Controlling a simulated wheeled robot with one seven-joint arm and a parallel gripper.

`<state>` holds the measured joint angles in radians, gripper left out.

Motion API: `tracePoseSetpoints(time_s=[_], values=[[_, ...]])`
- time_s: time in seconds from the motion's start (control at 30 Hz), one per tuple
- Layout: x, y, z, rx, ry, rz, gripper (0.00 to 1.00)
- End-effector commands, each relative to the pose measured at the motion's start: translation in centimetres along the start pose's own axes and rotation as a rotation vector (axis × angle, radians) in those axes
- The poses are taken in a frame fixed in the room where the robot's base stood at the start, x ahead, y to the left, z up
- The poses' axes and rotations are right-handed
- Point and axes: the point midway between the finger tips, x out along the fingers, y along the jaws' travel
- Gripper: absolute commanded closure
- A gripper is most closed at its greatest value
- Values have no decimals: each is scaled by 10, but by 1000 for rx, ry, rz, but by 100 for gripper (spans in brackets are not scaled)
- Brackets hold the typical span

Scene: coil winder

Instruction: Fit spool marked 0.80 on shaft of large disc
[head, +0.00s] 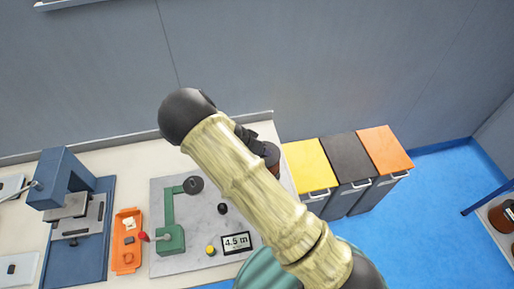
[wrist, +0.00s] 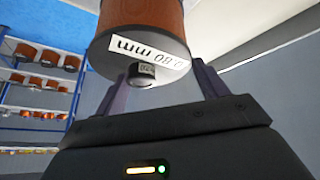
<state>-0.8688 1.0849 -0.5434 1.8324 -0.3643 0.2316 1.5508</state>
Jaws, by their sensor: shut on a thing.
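The spool marked 0.80 mm (wrist: 145,28) has copper-brown winding and a dark end flange with a white label, upside down in the wrist view. My gripper (wrist: 165,85) is shut on it, with one finger at each side of the flange. In the head view, the gripper (head: 252,138) and part of the spool (head: 271,156) show beyond my pale arm, above the right end of the bench. The green winder (head: 170,238) stands on a grey plate, with a dark round disc (head: 193,185) at its far end. Whether this is the large disc, and its shaft, I cannot tell.
An orange tray (head: 126,258) and a blue press (head: 75,225) stand left. Yellow, dark and orange bins (head: 385,148) stand right. Spool shelves (wrist: 40,85) show in the wrist view.

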Motion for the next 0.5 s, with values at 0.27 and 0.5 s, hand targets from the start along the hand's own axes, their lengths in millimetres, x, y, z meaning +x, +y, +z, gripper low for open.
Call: tracePoseSetpoints(time_s=[0.27, 0.5], values=[[-1, 0, -2, 0, 3, -1, 99], [3, -1, 0, 1, 3, -1, 99]])
